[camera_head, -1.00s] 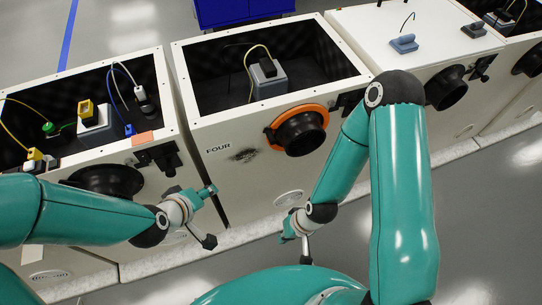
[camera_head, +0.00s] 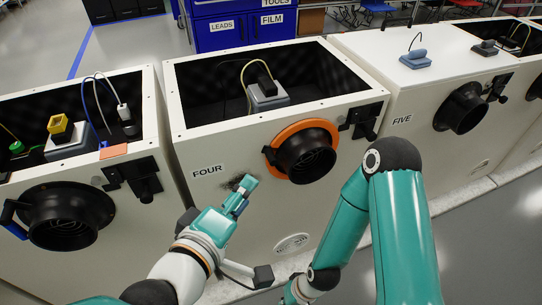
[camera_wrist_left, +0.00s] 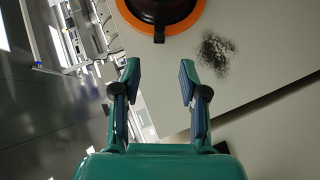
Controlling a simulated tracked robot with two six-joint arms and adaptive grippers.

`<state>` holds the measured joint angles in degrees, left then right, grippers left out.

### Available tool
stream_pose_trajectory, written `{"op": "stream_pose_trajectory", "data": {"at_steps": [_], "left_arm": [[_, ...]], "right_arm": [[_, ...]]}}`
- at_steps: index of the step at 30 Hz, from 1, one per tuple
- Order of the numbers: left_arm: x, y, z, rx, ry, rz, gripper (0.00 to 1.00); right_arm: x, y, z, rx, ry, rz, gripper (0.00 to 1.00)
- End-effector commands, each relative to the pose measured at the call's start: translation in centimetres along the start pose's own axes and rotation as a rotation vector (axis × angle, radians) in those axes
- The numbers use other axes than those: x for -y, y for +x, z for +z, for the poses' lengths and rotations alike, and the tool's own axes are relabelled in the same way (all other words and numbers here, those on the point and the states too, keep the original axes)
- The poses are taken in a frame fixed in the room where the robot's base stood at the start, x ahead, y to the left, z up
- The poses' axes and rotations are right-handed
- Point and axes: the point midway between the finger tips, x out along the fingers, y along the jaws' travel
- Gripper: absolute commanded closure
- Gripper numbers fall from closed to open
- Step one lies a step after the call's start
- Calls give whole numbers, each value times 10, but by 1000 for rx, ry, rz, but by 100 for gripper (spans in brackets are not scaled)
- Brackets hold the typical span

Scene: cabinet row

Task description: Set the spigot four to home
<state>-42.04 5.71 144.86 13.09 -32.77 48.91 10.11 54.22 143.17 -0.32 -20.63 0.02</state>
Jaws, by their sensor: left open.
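Cabinet FOUR (camera_head: 220,150) has a black round spout (camera_head: 308,158) in an orange ring (camera_head: 273,160) on its front. A black fitting with a handle (camera_head: 360,121) is at the front's upper right. I cannot tell which of these is the spigot. My left gripper (camera_head: 247,190) is in front of the cabinet, left of and below the spout, near a dark smudge. In the left wrist view, the gripper (camera_wrist_left: 159,82) has its fingers apart with nothing between them; the orange ring (camera_wrist_left: 197,20) is beyond them. My right gripper (camera_head: 297,291) is low and partly cut off, its jaws unclear.
Cabinet FOUR's open top holds a grey block (camera_head: 267,96) with a yellow cable. The left neighbour has its own spout (camera_head: 65,215) and black fitting (camera_head: 138,178). Cabinet FIVE (camera_head: 410,85) is closed, with a spout (camera_head: 462,108). Blue drawers (camera_head: 240,38) stand behind.

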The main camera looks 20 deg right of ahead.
Motion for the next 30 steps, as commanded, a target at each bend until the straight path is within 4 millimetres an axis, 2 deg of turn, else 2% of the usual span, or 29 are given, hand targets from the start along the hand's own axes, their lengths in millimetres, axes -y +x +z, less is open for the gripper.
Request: {"op": "stream_pose_trajectory", "data": {"at_steps": [3,15,21,30], "left_arm": [[3,28,1,2,0,-4,57],[2,111,1,2,0,-2,57],[1,134,1,2,1,-1,57],[0,142,1,2,1,0,57]], "right_arm": [[-2,6,0,0,0,0,100],[-5,14,0,0,0,0,100],[-6,16,0,0,0,0,100],[-6,16,0,0,0,0,100]]}}
